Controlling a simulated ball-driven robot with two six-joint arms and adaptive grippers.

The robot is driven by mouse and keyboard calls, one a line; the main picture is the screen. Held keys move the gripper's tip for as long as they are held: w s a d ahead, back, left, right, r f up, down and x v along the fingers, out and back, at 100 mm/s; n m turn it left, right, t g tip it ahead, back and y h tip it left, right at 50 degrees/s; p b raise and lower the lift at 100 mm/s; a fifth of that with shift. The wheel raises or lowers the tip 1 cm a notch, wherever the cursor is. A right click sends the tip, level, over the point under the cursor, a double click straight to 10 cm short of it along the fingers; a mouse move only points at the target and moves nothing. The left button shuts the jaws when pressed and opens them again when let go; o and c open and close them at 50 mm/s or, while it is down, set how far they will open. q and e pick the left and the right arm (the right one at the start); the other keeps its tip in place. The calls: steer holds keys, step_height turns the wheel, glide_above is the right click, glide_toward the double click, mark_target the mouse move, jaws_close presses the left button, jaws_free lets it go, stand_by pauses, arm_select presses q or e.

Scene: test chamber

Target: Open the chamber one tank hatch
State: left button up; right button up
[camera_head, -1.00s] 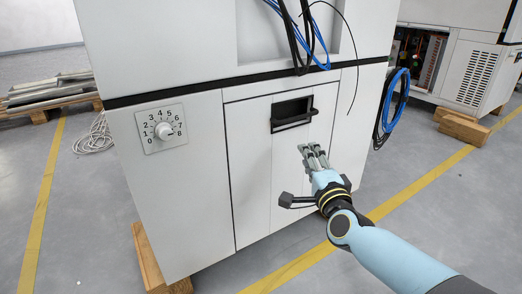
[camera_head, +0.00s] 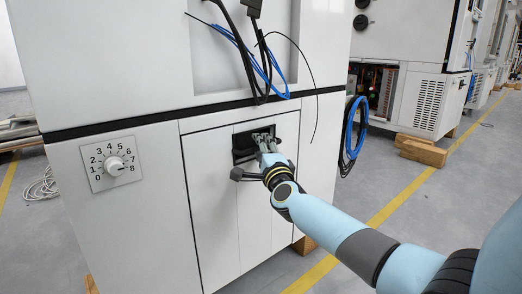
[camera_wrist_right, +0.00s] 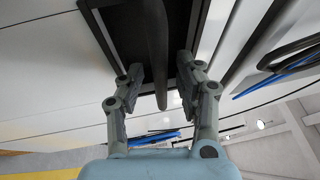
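The hatch (camera_head: 213,205) is a flat white panel in the lower front of the white cabinet, and it looks closed. Its dark recess (camera_head: 241,147) is near the panel's top, largely covered by my right gripper (camera_head: 263,137). In the right wrist view, a dark handle bar (camera_wrist_right: 157,45) runs between the two grey fingers of my right gripper (camera_wrist_right: 160,80). The fingers are apart, with a gap on each side of the bar. The fingertips are at the recess. My left gripper is in neither view.
A dial plate (camera_head: 112,163) with a white knob is left of the hatch. Black and blue cables (camera_head: 262,65) hang above it. A blue cable coil (camera_head: 352,130) hangs at the cabinet's right side. Wooden blocks (camera_head: 423,152) lie on the floor farther right.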

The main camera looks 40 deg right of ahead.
jaws_close()
steer(key=shift+s, duration=0.1)
stand_by(0.5)
